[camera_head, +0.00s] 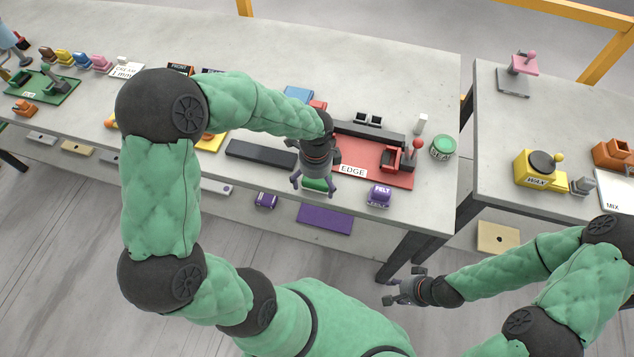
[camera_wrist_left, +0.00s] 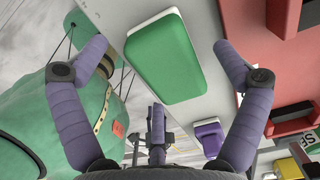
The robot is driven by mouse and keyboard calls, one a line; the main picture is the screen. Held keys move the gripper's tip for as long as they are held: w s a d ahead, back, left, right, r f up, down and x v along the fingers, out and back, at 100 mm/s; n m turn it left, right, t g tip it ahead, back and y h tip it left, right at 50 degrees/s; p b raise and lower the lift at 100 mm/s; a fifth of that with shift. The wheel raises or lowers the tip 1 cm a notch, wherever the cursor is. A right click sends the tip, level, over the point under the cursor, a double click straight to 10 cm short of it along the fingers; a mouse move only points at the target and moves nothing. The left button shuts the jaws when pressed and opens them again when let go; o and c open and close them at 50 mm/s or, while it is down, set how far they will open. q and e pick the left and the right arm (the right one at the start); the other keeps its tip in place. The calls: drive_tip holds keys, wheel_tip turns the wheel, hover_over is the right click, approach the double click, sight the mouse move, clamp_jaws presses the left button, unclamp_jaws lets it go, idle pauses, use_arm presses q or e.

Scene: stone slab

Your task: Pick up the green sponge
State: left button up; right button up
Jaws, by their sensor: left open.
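The green sponge (camera_wrist_left: 165,62) is a rounded green block on a pale white base. It lies on the grey stone slab near its front edge. In the head view the sponge (camera_head: 319,185) shows partly, under my left gripper (camera_head: 314,187). In the left wrist view my left gripper (camera_wrist_left: 160,50) is open, with its purple fingers spread on either side of the sponge and nothing between them held. Whether the fingers touch it, I cannot tell. My right gripper (camera_head: 402,288) is empty, low and in front of the slab, its fingers apart.
A red mat (camera_head: 398,178) labelled EDGE lies right of the sponge, with a red-topped tool on it. A purple FELT block (camera_head: 379,195) stands at the front edge. A dark bar (camera_head: 262,154) lies to the left. A gap separates the second table (camera_head: 550,110).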

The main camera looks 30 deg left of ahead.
use_arm(q)
drive_tip(key=c, duration=1)
drive_tip(key=shift+c, duration=0.2)
drive_tip(key=shift+r+p, duration=0.3)
drive_tip(key=shift+r, duration=0.3)
wheel_tip(320, 180, up, 2)
drive_tip(key=shift+r+p, duration=0.15)
drive_tip(key=shift+p, duration=0.25)
drive_tip(key=d+r+p, duration=0.3)
drive_tip(key=d+r, duration=0.6)
drive_tip(key=d, duration=0.5)
drive_tip(key=shift+s+r+p, duration=0.15)
drive_tip(key=shift+r+p, duration=0.1)
drive_tip(key=shift+p, duration=0.1)
